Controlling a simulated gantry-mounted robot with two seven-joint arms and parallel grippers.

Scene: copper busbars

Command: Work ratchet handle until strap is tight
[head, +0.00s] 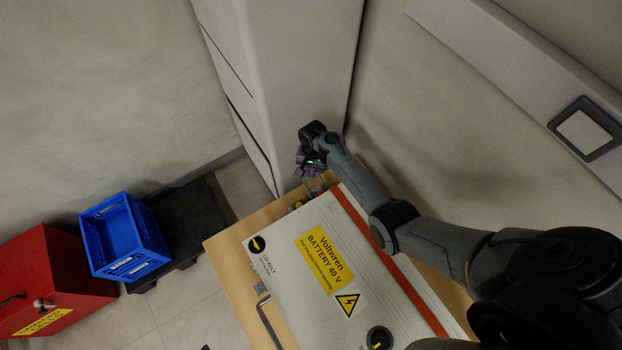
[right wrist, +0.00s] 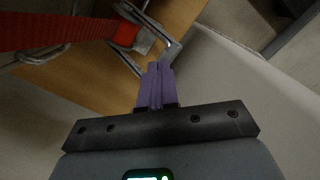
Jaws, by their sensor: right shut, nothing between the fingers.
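A red strap (head: 352,207) runs along the right part of the battery case (head: 290,270). The strap also crosses the upper left of the right wrist view (right wrist: 60,32). It leads to the metal ratchet (right wrist: 143,42), whose bent metal handle (right wrist: 172,52) reaches towards my fingertips. In the head view the ratchet (head: 316,186) is small and partly hidden at the case's far end. My right gripper (head: 310,174) is there, its purple fingers (right wrist: 154,70) shut with nothing between them. The fingertips are close to the handle; I cannot tell whether they touch. My left gripper is not in view.
The case rests on a wooden top (head: 225,245). A pale cabinet (head: 290,70) stands just beyond my right gripper. Tiled floor between is clear.

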